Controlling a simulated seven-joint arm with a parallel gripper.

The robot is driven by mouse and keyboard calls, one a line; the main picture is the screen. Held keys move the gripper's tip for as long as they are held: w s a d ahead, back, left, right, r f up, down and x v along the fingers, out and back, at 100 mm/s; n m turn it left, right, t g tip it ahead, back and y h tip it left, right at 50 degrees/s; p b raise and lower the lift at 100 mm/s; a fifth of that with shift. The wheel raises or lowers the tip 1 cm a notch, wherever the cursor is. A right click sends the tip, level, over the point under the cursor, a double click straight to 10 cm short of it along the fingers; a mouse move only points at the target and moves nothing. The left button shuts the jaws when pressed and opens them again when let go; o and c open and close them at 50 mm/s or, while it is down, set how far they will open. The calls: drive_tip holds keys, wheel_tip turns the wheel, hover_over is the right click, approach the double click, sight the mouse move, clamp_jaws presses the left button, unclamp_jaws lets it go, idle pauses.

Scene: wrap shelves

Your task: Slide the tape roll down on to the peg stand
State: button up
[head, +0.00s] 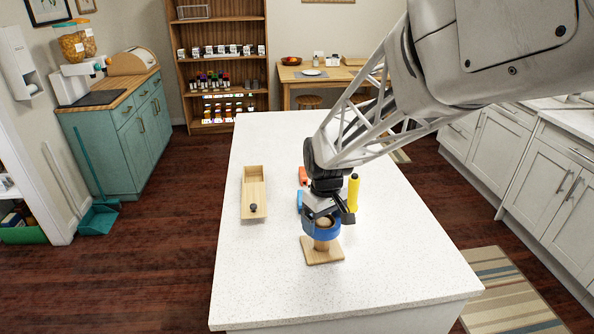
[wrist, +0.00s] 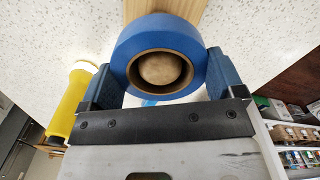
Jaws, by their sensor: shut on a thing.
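The blue tape roll (head: 320,234) is held by my gripper (head: 327,213) over the wooden peg stand (head: 323,256). A short part of the peg shows below the roll, above the square base. In the wrist view, the two blue fingers of my gripper (wrist: 162,72) press on opposite sides of the tape roll (wrist: 150,33). The round peg top of the peg stand (wrist: 160,69) shows inside the roll's cardboard core, so the roll appears to be around the peg, above the base. The exact gap to the base is hard to tell.
A yellow cylinder (head: 353,193) stands just right of my gripper, and an orange thing (head: 303,176) is partly hidden behind it. A long wooden box (head: 254,184) lies to the left. The white counter (head: 260,290) is clear in front and at the back.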

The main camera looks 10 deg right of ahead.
sight(325, 223)
drive_tip(key=shift+f, duration=2.3)
idle(0.4)
drive_tip(key=o, duration=0.7)
drive_tip(key=shift+r, duration=0.15)
drive_tip(key=shift+r, duration=3.75)
drive_tip(key=shift+s+d+r, duration=0.15)
drive_tip(key=shift+s+r, duration=0.15)
drive_tip(key=shift+s, duration=0.05)
drive_tip(key=s+d+r+m+t, duration=0.1)
drive_tip(key=s+r+m, duration=0.1)
drive_tip(key=s, duration=0.5)
drive_tip(key=s+d+r+m, duration=0.1)
drive_tip(key=s+d+r, duration=0.1)
drive_tip(key=s, duration=0.6)
drive_tip(key=s+d+r+m+t, duration=0.1)
drive_tip(key=s+r, duration=0.3)
drive_tip(key=s, duration=0.4)
drive_tip(key=shift+s+d+r+m+t, duration=0.2)
drive_tip(key=shift+m+t, duration=0.1)
drive_tip(key=shift+m, duration=0.5)
